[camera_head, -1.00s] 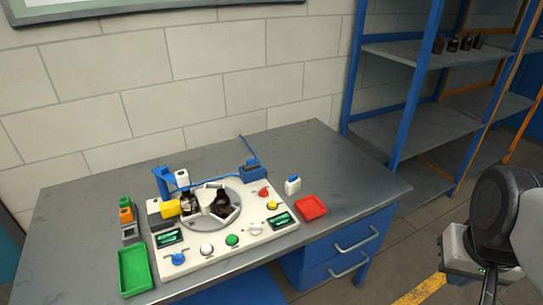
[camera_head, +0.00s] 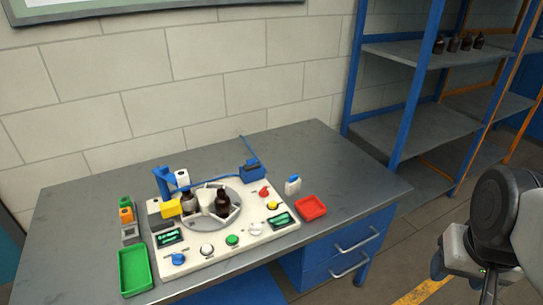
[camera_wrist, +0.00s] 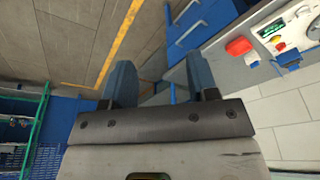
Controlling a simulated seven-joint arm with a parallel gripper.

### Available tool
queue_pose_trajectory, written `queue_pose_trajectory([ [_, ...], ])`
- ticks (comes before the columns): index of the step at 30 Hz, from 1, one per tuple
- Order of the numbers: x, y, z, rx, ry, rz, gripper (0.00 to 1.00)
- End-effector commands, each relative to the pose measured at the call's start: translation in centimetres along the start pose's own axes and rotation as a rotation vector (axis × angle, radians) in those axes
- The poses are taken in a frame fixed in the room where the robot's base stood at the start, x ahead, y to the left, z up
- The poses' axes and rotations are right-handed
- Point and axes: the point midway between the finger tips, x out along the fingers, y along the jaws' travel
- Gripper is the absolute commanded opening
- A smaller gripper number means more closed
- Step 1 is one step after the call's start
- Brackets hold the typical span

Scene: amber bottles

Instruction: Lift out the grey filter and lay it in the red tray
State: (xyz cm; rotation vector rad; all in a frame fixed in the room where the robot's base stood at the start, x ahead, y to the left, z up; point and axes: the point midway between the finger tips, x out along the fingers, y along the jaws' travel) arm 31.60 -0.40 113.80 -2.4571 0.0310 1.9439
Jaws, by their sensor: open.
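A small rack at the left of the table holds a green block (camera_head: 126,202), an orange block (camera_head: 126,215) and a grey piece (camera_head: 130,233) at its near end. The grey piece looks like the grey filter, but it is too small to be sure. The red tray (camera_head: 311,207) lies empty on the table, right of the white machine; it also shows in the wrist view (camera_wrist: 238,46). My gripper (camera_wrist: 161,85) is open and empty, with two blue-grey fingers. It is off the table's right side, over the floor, far from the rack.
The white machine (camera_head: 205,262) carries a turntable with amber bottles (camera_head: 223,203), knobs and displays. A green tray (camera_head: 135,271) lies front left. A white bottle with a blue cap (camera_head: 293,186) stands behind the red tray. Blue shelving (camera_head: 410,125) stands at the right.

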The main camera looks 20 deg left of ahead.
Motion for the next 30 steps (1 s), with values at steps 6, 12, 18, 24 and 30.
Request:
queue_pose_trajectory([
  [6, 0.0, 0.0, 0.0, 0.0, 0.0, 0.0, 0.57],
  [12, -0.1, -0.1, -0.4, 0.004, -0.002, -0.001, 0.57],
  [18, -0.4, -0.8, -2.5, 0.027, -0.011, -0.006, 0.57],
  [24, -0.7, -2.4, -6.7, 0.075, -0.027, -0.013, 0.57],
  [30, -0.8, -4.7, -11.4, 0.134, -0.045, -0.019, 0.57],
])
